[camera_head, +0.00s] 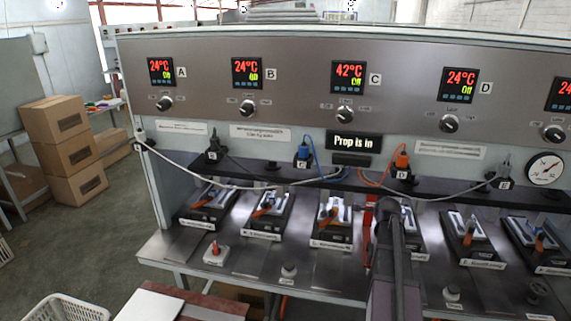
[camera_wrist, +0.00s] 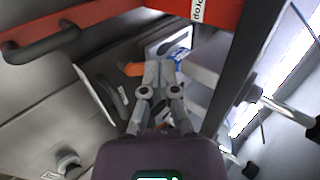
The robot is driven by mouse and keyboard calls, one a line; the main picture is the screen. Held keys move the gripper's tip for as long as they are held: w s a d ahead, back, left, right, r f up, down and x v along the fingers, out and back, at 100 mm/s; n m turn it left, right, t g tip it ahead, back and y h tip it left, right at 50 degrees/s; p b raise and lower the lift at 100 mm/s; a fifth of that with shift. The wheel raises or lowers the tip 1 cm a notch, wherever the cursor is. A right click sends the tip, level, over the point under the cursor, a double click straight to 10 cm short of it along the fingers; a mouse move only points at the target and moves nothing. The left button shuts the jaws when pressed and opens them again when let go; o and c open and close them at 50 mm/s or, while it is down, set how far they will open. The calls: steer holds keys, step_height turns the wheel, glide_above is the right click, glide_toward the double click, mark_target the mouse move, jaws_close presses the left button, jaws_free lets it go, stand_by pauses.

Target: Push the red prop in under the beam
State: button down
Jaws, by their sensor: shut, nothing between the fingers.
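The red prop (camera_head: 368,215) stands upright among the spoon presses, just left of my arm in the head view. Its upper end is close below a long dark bar (camera_head: 320,182), which appears to be the beam. In the wrist view the red prop (camera_wrist: 215,14) crosses the top, with a white label reading "Prop" and a dark handle at left. My gripper (camera_wrist: 160,68) is shut and empty, its fingertips below the prop's red part in the picture. I cannot tell whether they touch it. In the head view my arm hides the fingertips.
A small display (camera_head: 354,142) reads "Prop is in". Several presses (camera_head: 268,215) with orange handles line the metal bench. Cables hang across the dark bar. A red knob on a white base (camera_head: 216,252) stands at the front left. Cardboard boxes (camera_head: 66,150) are stacked on the floor at left.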

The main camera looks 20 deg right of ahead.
steer(key=s+a+f+n+g+y, duration=0.2)
steer(key=a+n, duration=0.4)
steer(key=a, duration=0.6)
steer(key=s+a+f+n+g+y, duration=0.15)
steer(key=a+n, duration=0.45)
steer(key=a, duration=0.6)
steer(key=s+a+f+n+g, duration=0.1)
steer(key=s+a+n+g, duration=0.1)
steer(key=s+a+n, duration=0.4)
steer(key=s+a+f+n+g+y, duration=0.1)
steer(key=s+a+n, duration=0.5)
steer(key=a, duration=0.7)
steer(key=shift+a+f+g, duration=0.2)
steer(key=shift+a+g, duration=0.05)
steer(key=shift+g, duration=0.5)
